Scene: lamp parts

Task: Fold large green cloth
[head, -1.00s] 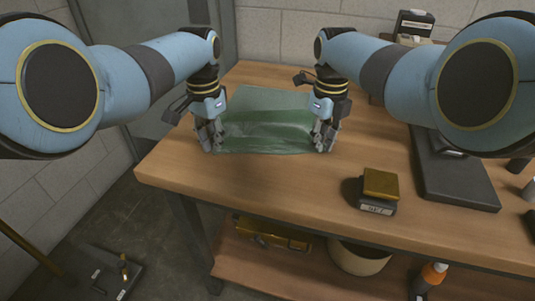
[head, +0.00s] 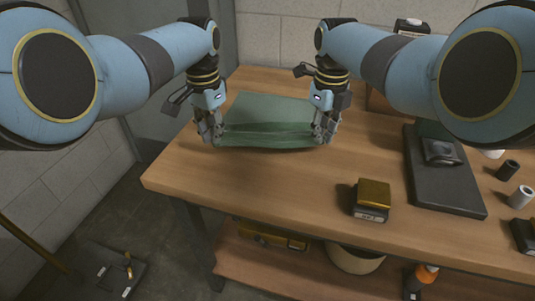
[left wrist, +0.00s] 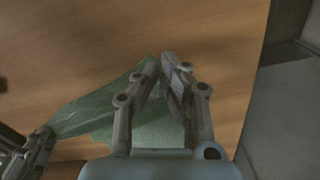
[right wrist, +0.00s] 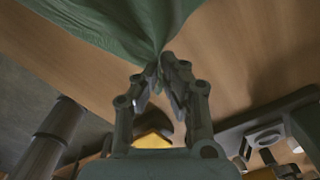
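The green cloth (head: 268,110) lies on the wooden table, with its near edge raised between my two grippers. My left gripper (head: 215,140) is at the cloth's near left corner, its fingers closed together on it; the cloth (left wrist: 110,108) spreads from the fingertips in the left wrist view. My right gripper (head: 323,135) is at the near right corner. In the right wrist view the cloth (right wrist: 125,22) gathers to a point between its fingertips (right wrist: 160,58). The far part of the cloth lies flat.
The wooden table (head: 280,185) is clear in front of the cloth. A small block with a gold top (head: 373,195) sits to the front right. A dark flat base (head: 445,175) and several small cylinders lie farther right. A bin and tools are on the shelf below.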

